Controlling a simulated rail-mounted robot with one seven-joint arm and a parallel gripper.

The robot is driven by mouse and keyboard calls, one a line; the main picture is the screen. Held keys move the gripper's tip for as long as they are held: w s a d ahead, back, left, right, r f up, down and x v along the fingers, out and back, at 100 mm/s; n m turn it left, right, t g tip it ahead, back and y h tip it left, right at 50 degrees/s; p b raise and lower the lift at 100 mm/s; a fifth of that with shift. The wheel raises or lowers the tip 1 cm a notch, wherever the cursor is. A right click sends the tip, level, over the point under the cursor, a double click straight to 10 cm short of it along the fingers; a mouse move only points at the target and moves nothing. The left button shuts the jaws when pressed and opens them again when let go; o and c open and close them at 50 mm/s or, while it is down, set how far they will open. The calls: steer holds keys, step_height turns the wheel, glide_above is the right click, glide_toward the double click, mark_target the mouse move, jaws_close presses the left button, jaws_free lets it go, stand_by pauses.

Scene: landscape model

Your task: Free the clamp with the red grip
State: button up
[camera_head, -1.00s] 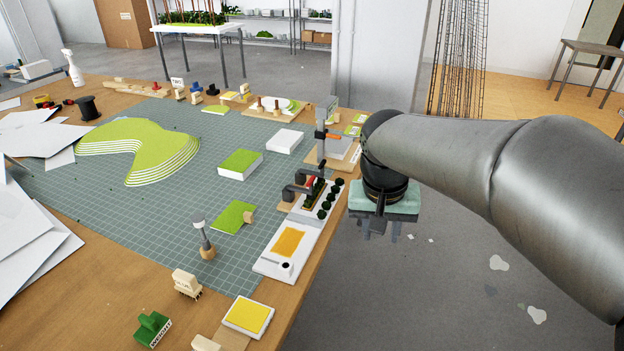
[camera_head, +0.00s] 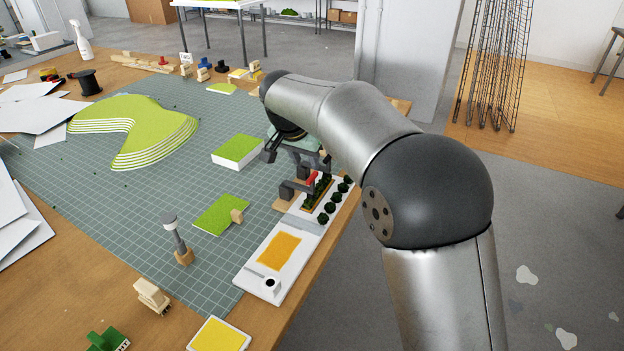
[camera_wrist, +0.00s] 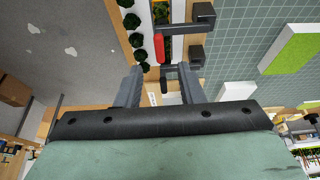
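The red grip (camera_head: 312,180) belongs to a dark clamp beside a white model strip (camera_head: 305,226) at the table's right edge. In the wrist view the red grip (camera_wrist: 160,48) lies beyond my fingertips, roughly between them in the picture. Dark clamp parts (camera_wrist: 203,17) lie to its right, with a second dark block (camera_wrist: 197,55) below. A dark clamp block (camera_head: 287,190) also shows in the head view. My gripper (camera_head: 296,158) is above the clamps, partly behind my arm. Its fingers (camera_wrist: 160,72) are apart and hold nothing. Which bar carries the red grip is hard to tell.
Dark green shrubs (camera_head: 330,207) line the strip's right side. A white block with a green top (camera_head: 237,150) and a flat green tile (camera_head: 221,214) lie to the left. A small lamp-like post (camera_head: 177,240) stands nearer. Floor drops off at right.

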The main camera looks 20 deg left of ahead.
mark_target(312, 176)
steer(key=x, duration=0.9)
jaws_close()
